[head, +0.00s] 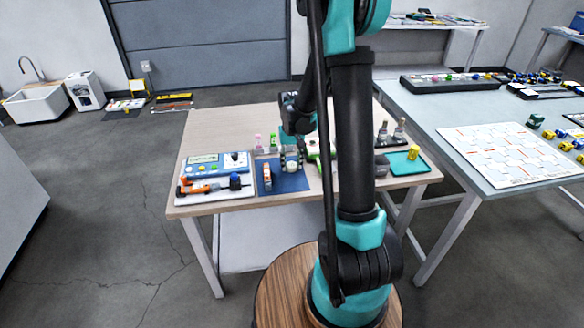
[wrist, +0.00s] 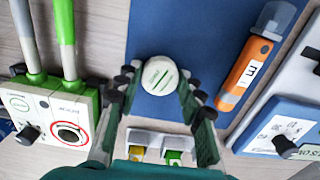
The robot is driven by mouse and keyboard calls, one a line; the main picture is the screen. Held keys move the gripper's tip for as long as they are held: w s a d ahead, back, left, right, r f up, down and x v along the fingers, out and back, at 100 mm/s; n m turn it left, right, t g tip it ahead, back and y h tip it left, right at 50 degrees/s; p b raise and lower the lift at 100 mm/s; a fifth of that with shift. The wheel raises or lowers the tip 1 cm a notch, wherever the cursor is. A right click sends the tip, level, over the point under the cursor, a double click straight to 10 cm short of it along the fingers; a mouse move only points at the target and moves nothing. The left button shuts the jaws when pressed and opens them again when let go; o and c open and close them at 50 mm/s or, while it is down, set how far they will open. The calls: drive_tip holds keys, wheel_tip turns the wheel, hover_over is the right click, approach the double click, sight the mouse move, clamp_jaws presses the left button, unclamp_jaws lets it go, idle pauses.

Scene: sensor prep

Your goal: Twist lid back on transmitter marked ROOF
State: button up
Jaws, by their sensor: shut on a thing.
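The gripper is shut on the lid, over the blue mat (wrist: 160,30). In the head view my gripper (head: 291,150) is above the blue mat (head: 270,187). My arm partly hides the transmitter (head: 314,147) there.
An orange tube (wrist: 243,73) with a clear grey end lies on the mat beside the lid. A tray (head: 215,200) with tools and a meter is on the left of the table. Small white holders (wrist: 140,140) stand close behind the gripper. A green tray (head: 400,168) is at the right.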

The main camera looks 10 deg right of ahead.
drive_tip(key=shift+r, duration=2.5)
drive_tip(key=shift+c, duration=0.2)
